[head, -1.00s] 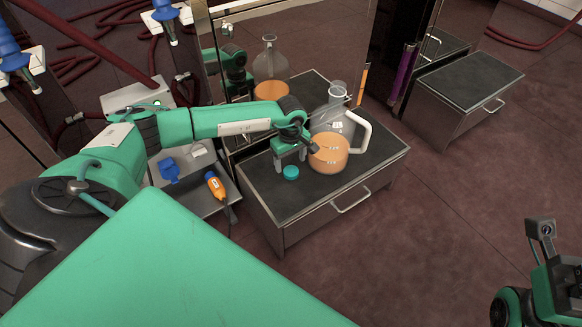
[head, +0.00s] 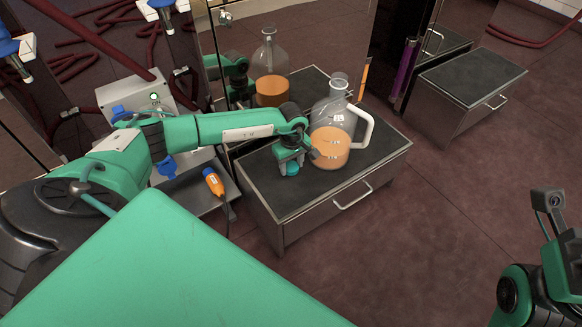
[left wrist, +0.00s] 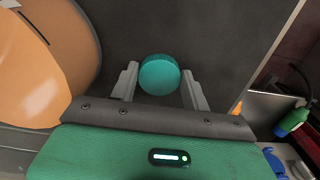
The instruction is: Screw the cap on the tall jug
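The tall jug (head: 332,132) is clear, with a white handle and orange liquid in its lower part. It stands upright on the dark top of the low cabinet, its mouth (head: 339,80) uncovered. The teal cap (head: 292,168) lies on the same top, left of the jug. My left gripper (head: 290,166) points down over the cap. In the left wrist view the cap (left wrist: 159,74) sits between the two open fingers (left wrist: 160,90), with a gap on each side. My right arm shows at the lower right, but its fingers are out of view.
The low cabinet (head: 370,172) has bare room in front of the jug. A mirrored panel behind it reflects jug and arm. A side shelf (head: 190,188) at left holds an orange-and-blue tool (head: 213,183). Another cabinet (head: 470,78) stands at right.

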